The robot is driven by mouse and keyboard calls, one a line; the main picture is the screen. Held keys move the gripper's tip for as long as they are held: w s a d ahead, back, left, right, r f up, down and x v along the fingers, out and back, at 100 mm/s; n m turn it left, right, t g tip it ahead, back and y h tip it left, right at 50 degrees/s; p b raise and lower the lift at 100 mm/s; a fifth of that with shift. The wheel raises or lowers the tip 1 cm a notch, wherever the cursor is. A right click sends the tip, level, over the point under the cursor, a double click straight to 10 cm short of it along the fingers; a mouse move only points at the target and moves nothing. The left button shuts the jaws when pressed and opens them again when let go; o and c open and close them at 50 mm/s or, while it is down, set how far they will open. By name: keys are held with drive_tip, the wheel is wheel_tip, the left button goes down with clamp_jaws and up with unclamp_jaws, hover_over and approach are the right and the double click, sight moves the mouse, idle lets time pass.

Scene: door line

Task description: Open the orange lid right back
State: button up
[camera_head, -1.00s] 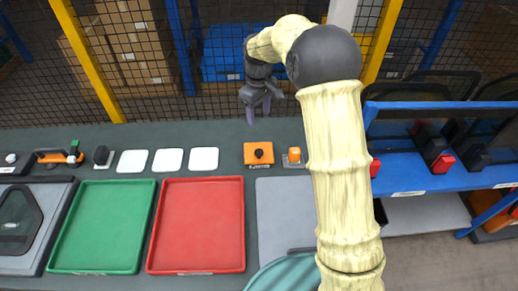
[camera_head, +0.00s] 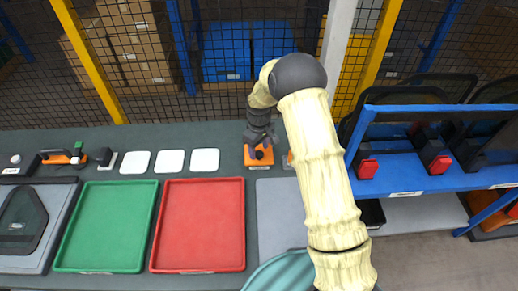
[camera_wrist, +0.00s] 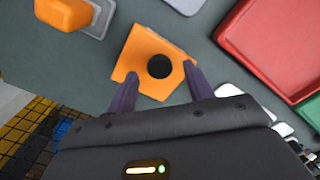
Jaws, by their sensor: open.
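A square orange plate with a round black knob (camera_wrist: 159,66) lies on the bench; the orange plate (camera_head: 251,161) is partly covered by my gripper in the head view. A second orange piece, a rounded block on a pale base, shows at the upper left of the wrist view (camera_wrist: 62,14); my arm mostly hides it in the head view. I cannot tell for sure which one is the lid. My gripper (camera_wrist: 160,75) is open and empty. Its two purple fingers point at the plate, one on each side of the knob. I cannot tell whether they touch it.
A red tray (camera_head: 198,262) and a green tray (camera_head: 105,265) lie to the left. Several white squares (camera_head: 170,160) sit in a row behind them. A grey flat panel (camera_head: 275,205) is in front of the plate. A blue shelf (camera_head: 440,178) stands at the right. Wire mesh closes the back.

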drive_tip(key=shift+f, duration=0.9)
clamp_jaws()
